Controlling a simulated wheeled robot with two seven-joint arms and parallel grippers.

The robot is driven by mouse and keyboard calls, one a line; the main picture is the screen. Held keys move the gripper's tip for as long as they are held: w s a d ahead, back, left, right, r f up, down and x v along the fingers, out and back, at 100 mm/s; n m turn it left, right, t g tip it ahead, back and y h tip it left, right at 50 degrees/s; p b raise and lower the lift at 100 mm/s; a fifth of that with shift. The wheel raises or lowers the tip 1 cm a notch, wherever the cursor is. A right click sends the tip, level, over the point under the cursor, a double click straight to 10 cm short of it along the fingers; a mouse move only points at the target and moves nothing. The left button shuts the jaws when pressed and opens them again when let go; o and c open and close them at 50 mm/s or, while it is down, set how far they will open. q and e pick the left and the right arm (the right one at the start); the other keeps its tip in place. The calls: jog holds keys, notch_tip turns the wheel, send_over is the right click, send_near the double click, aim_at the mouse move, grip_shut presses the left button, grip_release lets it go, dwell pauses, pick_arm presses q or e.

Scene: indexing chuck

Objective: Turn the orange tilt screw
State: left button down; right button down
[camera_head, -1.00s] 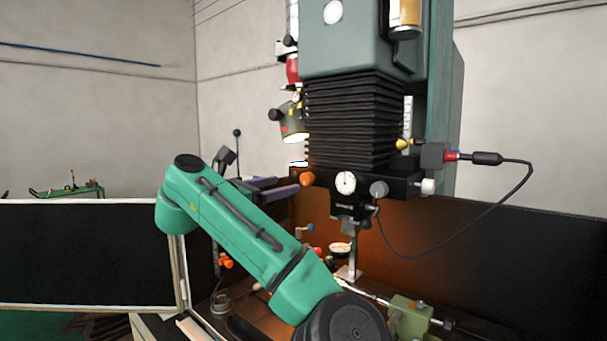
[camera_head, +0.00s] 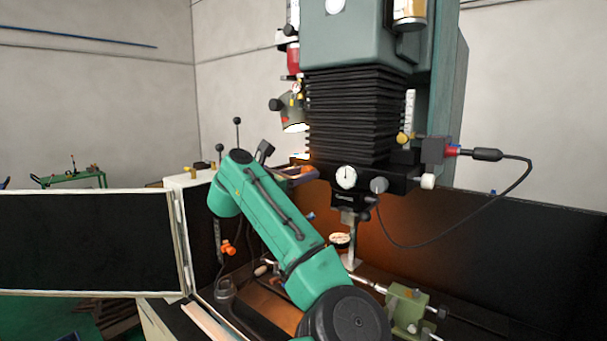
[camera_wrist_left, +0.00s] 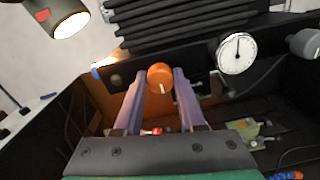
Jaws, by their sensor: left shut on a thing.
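The orange tilt screw (camera_wrist_left: 160,77) is a round knob with a white mark on the front of the black machine head (camera_head: 400,182). In the left wrist view it sits between the tips of my left gripper (camera_wrist_left: 160,74), whose purple fingers are shut on it, one on each side. My right gripper is in neither view.
A white dial (camera_head: 346,177) and a grey knob (camera_head: 379,185) sit right of the screw. Black bellows (camera_head: 350,115) are above. A lamp (camera_head: 293,115) hangs at the upper left. A green block (camera_head: 410,308) stands below.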

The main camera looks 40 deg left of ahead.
pick_arm(q)
jog(key=shift+f+m, duration=0.1)
jog(key=shift+m, duration=0.2)
jog(key=shift+w+d+f+m+y+b, duration=0.2)
jog(key=shift+m+b, duration=2.6)
jog(key=shift+m, duration=5.6)
jog(key=shift+s+a+r+m+y+b, duration=0.2)
jog(key=shift+m+b, duration=2.55)
jog(key=shift+m, duration=5.65)
jog(key=shift+w+d+f, duration=0.1)
jog(key=shift+f, duration=0.05)
jog(key=shift+c, duration=2.4)
grip_release()
